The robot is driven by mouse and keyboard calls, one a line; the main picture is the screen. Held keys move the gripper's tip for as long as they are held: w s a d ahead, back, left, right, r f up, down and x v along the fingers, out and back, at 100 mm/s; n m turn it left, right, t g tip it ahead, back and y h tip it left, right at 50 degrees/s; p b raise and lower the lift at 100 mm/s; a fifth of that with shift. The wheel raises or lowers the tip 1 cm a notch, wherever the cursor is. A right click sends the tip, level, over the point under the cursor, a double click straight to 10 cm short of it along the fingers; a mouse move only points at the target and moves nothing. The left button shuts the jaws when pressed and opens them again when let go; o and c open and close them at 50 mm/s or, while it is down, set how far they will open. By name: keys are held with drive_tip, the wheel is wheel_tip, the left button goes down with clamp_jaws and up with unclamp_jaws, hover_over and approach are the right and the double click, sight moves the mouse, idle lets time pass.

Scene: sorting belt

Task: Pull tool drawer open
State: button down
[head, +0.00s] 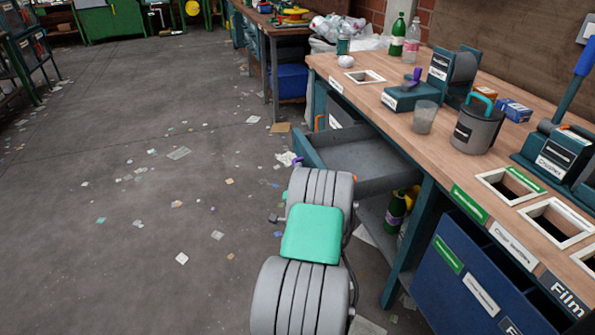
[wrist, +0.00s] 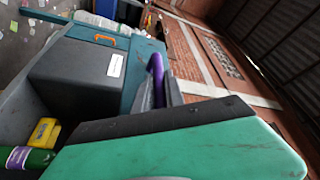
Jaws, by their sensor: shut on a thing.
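The tool drawer (head: 365,158) is a grey tray with a teal front. In the head view it stands pulled out from under the workbench, and its visible inside looks empty. Its purple handle (head: 297,160) shows small at the front, just beyond my arm. In the wrist view the purple handle (wrist: 156,78) sits between the dark fingers of my gripper (wrist: 165,92), which is shut on it. My arm hides most of the gripper and part of the drawer front in the head view.
The wooden workbench (head: 375,100) carries a grey mug, a clear cup and bottles. A green bottle (head: 396,212) stands on a shelf below the drawer. A blue bin (head: 455,275) is at the lower right. The floor (head: 140,220) at left is open, with scattered scraps.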

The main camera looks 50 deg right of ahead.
drive_tip(key=c, duration=1.7)
unclamp_jaws()
drive_tip(key=shift+s+a+f+b, duration=0.25)
drive_tip(key=shift+a+b, duration=0.15)
drive_tip(key=shift+b, duration=0.15)
drive_tip(key=b+v, duration=0.3)
drive_tip(key=v, duration=0.4)
drive_tip(key=shift+b, duration=0.3)
drive_tip(key=shift+r, duration=0.15)
